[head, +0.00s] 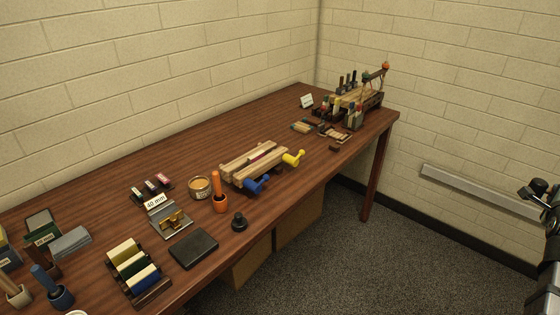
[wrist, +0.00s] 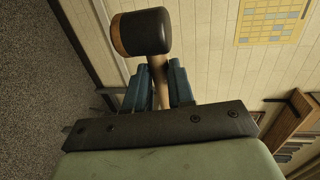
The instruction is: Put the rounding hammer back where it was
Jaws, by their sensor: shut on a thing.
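The rounding hammer (wrist: 141,32) shows in the wrist view, with a dark, thick head that has a tan face on its left side and a wooden handle. My gripper (wrist: 158,78) is shut on the handle, with its blue fingers on either side and the head beyond the fingertips. The lower handle is hidden behind the gripper body. In the head view, dark parts at the right edge, off the table, look like the end of my arm; the hammer cannot be made out clearly there.
The wooden table (head: 90,205) runs along the wall. It holds a wooden clamp with blue and yellow handles (head: 255,163), an orange-handled tool (head: 218,190), a tin (head: 199,187), a dark flat block (head: 194,249), a rack of coloured bars (head: 137,272) and a tool rack (head: 358,98) at the far end.

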